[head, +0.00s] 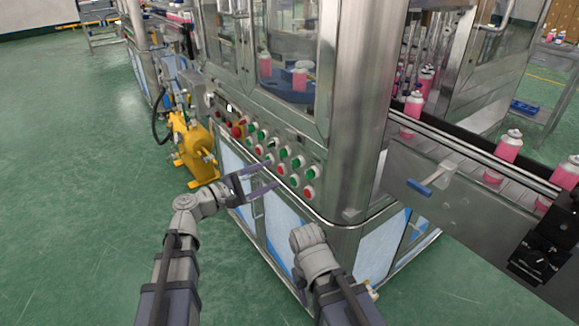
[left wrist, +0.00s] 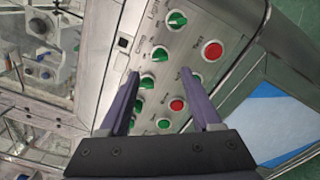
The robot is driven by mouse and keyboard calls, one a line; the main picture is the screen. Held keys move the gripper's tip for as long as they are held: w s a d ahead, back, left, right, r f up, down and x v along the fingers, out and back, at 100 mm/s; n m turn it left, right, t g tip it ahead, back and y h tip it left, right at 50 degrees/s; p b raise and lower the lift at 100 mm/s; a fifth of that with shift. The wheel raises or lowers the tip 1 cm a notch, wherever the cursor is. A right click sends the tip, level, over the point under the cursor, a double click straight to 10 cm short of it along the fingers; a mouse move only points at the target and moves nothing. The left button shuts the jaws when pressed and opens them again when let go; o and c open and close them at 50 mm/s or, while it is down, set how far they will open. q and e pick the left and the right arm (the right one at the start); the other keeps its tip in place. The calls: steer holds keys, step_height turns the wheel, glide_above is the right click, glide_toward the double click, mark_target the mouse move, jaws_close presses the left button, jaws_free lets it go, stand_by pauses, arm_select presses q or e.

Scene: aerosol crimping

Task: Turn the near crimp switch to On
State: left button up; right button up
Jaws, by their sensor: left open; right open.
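The control panel (head: 250,138) on the machine's slanted edge carries rows of green knobs and red buttons. In the left wrist view, a green crimp-side knob (left wrist: 160,53) sits just beyond my fingertips, with another green knob (left wrist: 147,82) between the fingers. A small label that seems to read "Crimp" is left of them. The knob positions are too small to read surely. My left gripper (head: 273,174) is open and empty, close in front of the panel; it also shows in the left wrist view (left wrist: 160,74).
A steel post (head: 350,110) rises right of the panel. A conveyor (head: 460,150) with pink cans (head: 508,147) runs at the right. A yellow machine (head: 193,145) stands left of the panel. The green floor at the left is clear.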

mark_target(295, 163)
arm_select(q)
steer(key=x, duration=0.7)
steer(key=shift+w+d, duration=0.25)
steer(key=shift+d, duration=0.05)
jaws_close()
stand_by(0.4)
